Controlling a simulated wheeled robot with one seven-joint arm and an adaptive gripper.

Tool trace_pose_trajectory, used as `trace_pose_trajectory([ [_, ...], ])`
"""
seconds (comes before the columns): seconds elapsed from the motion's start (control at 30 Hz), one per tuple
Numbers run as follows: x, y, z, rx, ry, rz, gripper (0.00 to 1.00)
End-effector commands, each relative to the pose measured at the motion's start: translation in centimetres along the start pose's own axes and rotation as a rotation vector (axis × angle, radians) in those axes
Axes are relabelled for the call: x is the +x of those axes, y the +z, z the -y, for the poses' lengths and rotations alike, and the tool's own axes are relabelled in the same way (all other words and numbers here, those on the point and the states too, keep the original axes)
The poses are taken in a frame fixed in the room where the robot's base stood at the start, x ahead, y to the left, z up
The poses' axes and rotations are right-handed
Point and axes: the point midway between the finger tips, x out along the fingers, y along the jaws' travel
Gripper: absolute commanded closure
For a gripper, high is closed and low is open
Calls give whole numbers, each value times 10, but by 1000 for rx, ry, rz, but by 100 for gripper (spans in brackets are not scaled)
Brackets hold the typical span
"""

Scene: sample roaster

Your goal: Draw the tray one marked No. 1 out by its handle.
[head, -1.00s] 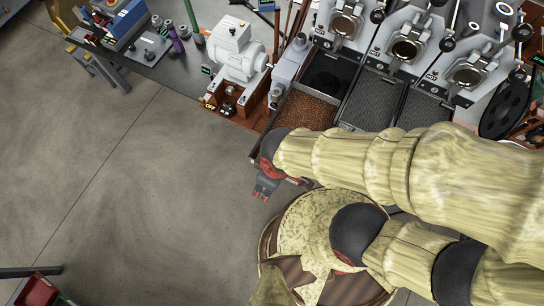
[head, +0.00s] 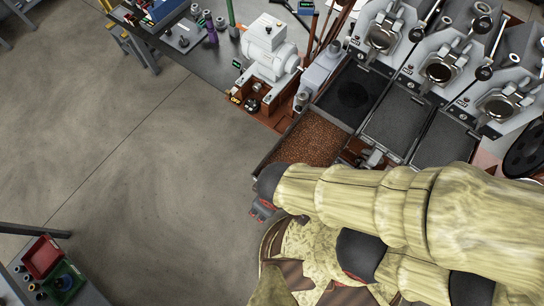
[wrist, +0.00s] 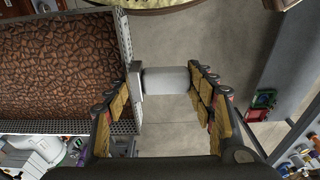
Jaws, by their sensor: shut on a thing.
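A long tray of brown beans (head: 314,138) sticks out of the roaster bench on the left of the row of trays. Its perforated metal wall and the beans also fill the left of the wrist view (wrist: 124,38). I cannot read a number on it. Its pale grey handle (wrist: 165,80) stands out from the tray's end. My gripper (wrist: 163,92) is shut on this handle, one finger at each end of it. In the head view my gripper (head: 263,209) is largely hidden behind my arm.
A dark bay (head: 354,90) lies behind the bean tray. Two dark grey trays, one in the middle (head: 398,122) and one at right (head: 443,138), sit beside it. A white motor (head: 270,50) stands to its left. Open floor (head: 150,190) lies left and in front.

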Motion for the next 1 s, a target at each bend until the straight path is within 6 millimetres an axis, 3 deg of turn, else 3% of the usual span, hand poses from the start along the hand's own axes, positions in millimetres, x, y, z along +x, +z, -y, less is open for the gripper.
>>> trace_pose_trajectory([
  [0.2, 0, 0, 13, -4, 0, -1, 86],
  [0.57, -1, 0, 14, -1, 0, -1, 86],
  [1.0, -21, -2, 36, -5, 0, -1, 86],
])
